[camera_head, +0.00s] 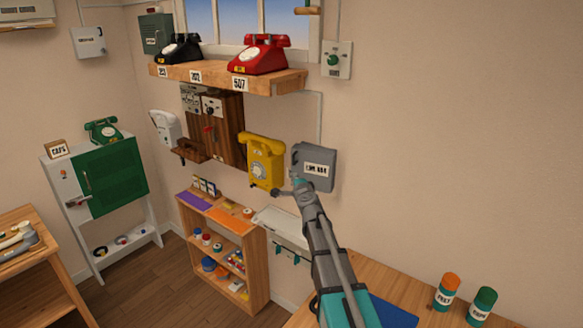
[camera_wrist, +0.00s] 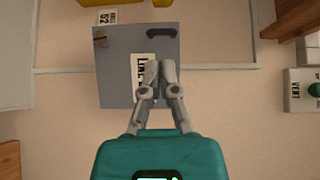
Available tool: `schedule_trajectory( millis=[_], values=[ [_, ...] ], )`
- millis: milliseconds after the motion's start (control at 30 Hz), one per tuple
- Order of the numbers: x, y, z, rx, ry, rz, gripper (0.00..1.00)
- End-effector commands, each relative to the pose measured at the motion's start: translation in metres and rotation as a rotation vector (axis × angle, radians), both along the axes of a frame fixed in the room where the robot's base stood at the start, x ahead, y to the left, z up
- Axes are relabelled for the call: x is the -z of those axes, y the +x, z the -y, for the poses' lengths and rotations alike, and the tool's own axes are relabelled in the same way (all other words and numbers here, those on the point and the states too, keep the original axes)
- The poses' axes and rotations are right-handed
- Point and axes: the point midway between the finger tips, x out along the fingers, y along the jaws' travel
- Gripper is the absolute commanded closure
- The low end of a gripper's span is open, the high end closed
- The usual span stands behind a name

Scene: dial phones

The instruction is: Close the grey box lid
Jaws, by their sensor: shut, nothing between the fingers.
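The grey box (camera_head: 318,156) hangs on the wall to the right of the yellow phone, with a white label on its front. In the wrist view the grey box (camera_wrist: 120,65) shows its flat front face, a dark handle and a label starting "LIN", partly covered by my fingers. I cannot tell whether its lid is fully shut or slightly ajar. My gripper (camera_head: 297,184) is at the box's lower left in the head view. In the wrist view my gripper (camera_wrist: 160,66) has its fingertips together, empty, over the label; contact with the face is unclear.
The yellow phone (camera_head: 262,160) hangs close on the left. A wooden shelf (camera_head: 285,82) with a red phone (camera_head: 259,54) is above. A switch box (camera_head: 336,60) is at the upper right. A low bookcase (camera_head: 222,250) stands below left. The wall to the right is bare.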

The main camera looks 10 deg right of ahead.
Motion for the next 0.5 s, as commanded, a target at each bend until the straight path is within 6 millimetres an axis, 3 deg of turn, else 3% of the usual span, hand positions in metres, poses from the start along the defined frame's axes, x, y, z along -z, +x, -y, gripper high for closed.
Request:
schedule_trajectory(
  millis=[33, 133, 500],
  values=[
    [0.001, -0.014, 0.009, 0.015, 0.000, 0.001, 1.00],
    [0.002, -0.023, 0.018, 0.030, 0.001, 0.002, 1.00],
    [0.001, -0.021, 0.020, 0.033, 0.000, 0.002, 1.00]
  ],
)
